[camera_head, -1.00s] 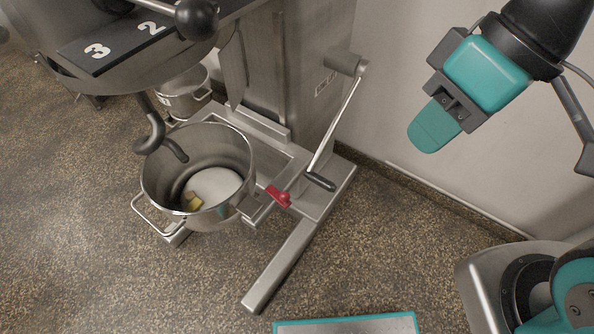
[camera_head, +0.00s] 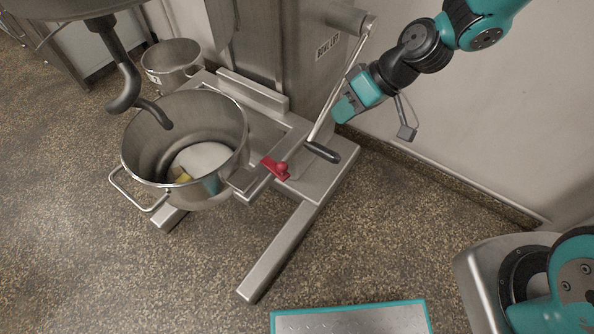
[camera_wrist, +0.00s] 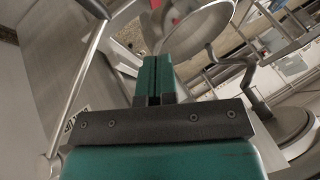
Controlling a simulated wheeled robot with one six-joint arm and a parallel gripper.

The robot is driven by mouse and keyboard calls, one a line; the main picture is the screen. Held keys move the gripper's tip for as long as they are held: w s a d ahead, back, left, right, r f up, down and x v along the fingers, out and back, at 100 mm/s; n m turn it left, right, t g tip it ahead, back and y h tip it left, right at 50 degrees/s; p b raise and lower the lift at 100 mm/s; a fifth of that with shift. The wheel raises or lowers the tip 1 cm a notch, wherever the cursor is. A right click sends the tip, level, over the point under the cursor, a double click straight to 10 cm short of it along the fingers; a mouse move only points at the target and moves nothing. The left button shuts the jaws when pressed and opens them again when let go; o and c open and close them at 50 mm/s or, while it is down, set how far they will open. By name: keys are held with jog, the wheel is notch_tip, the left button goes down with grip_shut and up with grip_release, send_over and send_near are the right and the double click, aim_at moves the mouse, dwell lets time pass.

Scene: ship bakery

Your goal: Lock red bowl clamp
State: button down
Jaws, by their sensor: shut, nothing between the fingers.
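The red bowl clamp (camera_head: 276,168) is a small red lever with a round knob. It sits on the mixer's bowl support, at the right side of the steel mixing bowl (camera_head: 228,112). My gripper (camera_head: 345,108) is up and to the right of the clamp, close to the bowl-lift crank rod and apart from the clamp. In the wrist view my gripper's teal fingers (camera_wrist: 154,80) are together with nothing between them.
The lift crank (camera_head: 340,85) slants down to a black handle (camera_head: 322,151) between my gripper and the clamp. The dough hook (camera_head: 124,85) hangs over the bowl, which holds white and yellow contents. A smaller pot (camera_head: 188,76) stands behind.

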notch_tip(320, 180, down, 10)
jog(key=w+b, duration=0.1)
jog(key=w, duration=0.1)
jog(key=shift+w+d+t+y, duration=0.15)
jog(key=shift+d+t+y, duration=0.15)
jog(key=shift+d, duration=0.1)
send_near(274, 163)
jog(key=shift+s+a+f+b, duration=0.1)
jog(key=shift+s+f+b, duration=0.1)
jog(key=shift+f, duration=0.4)
jog(key=shift+s+a+f+b, duration=0.1)
jog(key=shift+s+f, duration=0.15)
jog(key=shift+f, duration=0.3)
jog(key=shift+s+a+f+b, duration=0.1)
jog(key=shift+s+f, duration=0.1)
jog(key=shift+f, duration=0.4)
jog(key=shift+m, duration=0.3)
